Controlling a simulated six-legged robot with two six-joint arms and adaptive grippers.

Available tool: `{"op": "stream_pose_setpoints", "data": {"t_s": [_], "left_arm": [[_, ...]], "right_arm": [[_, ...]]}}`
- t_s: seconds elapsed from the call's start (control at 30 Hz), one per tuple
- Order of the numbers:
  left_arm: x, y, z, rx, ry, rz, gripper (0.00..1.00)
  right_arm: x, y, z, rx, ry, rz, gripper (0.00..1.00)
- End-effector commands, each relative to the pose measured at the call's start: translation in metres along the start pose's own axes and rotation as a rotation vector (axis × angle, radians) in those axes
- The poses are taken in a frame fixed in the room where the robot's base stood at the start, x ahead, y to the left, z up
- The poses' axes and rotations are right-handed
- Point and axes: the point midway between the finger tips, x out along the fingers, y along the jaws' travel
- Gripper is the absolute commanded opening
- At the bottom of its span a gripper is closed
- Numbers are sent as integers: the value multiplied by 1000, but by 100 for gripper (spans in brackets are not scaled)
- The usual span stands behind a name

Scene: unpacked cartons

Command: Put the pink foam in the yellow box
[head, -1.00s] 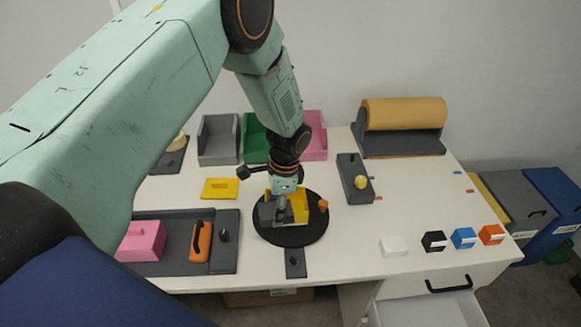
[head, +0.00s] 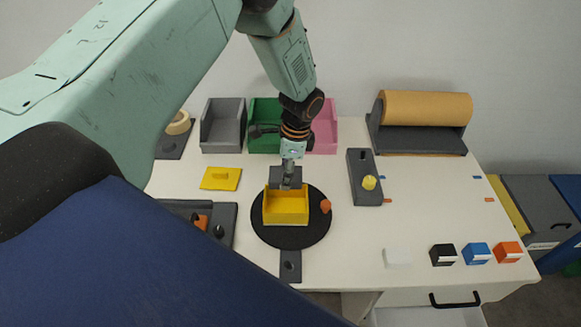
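The yellow box (head: 286,216) stands open on a round black turntable (head: 262,236) at the middle of the table. No pink foam shows inside it. The pink block seen earlier on the dark tray at the left is now hidden behind my arm. My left gripper (head: 287,180) points down at the back edge of the yellow box, with a grey flat piece around its tips. Whether its fingers are open or shut is too small to tell, and so is contact with the box. My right gripper is out of view.
A yellow lid-like plate (head: 221,178) lies left of the turntable. Grey (head: 222,128), green (head: 262,112) and pink (head: 326,130) bins stand behind. A grey block with a yellow knob (head: 365,180) is to the right. Small black (head: 443,255), blue and orange blocks line the front right.

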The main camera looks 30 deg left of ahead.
Motion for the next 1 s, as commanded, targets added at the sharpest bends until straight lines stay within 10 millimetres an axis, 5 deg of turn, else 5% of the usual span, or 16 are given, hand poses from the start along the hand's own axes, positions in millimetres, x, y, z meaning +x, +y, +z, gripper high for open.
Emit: {"op": "stream_pose_setpoints", "data": {"t_s": [1.0], "left_arm": [[66, 0, -13, -1, 0, 0, 39]], "right_arm": [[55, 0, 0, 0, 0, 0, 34]]}}
